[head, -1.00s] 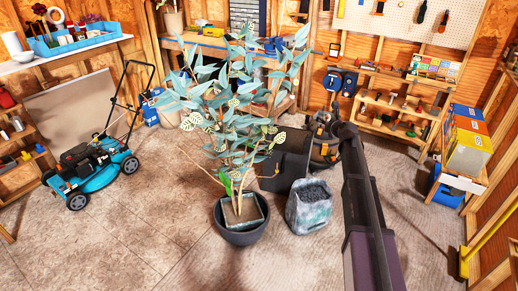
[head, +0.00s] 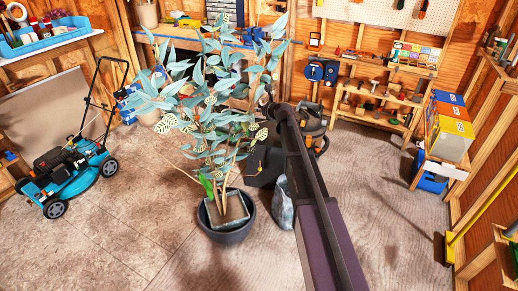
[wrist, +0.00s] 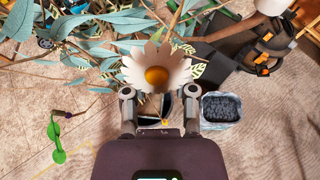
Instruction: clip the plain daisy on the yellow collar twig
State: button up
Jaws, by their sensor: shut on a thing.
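The daisy (wrist: 157,74), with white petals and an amber centre, faces the camera in the wrist view. My gripper (wrist: 158,94) is shut on it, its two fingers just below the petals. The leafy potted plant (head: 215,115) stands ahead in the head view, in a dark pot (head: 228,230). Its leaves and twigs (wrist: 105,28) lie behind and above the daisy in the wrist view. In the head view the arm's end is by the plant's right side, and neither gripper nor daisy can be made out.
A bucket with dark filling (wrist: 221,108) stands right of the pot, partly behind my arm in the head view. A dark machine with orange parts (head: 311,130) is behind it. A blue mower (head: 65,170) stands at left. Shelves (head: 385,100) line the back wall. Front floor is clear.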

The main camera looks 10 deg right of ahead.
jog(key=shift+a, duration=0.15)
jog(key=shift+f, duration=0.2)
jog(key=b, duration=2.1)
send_over(261, 169)
notch_tip(261, 169, down, 22)
jog(key=shift+s+r, duration=0.1)
jog(key=shift+r, duration=0.05)
jog(key=shift+b, duration=0.3)
jog(key=shift+f+b, duration=4.5)
jog(key=shift+f, duration=0.2)
jog(key=shift+f+b, duration=0.25)
jog(key=shift+b, duration=0.05)
jog(key=o, duration=0.9)
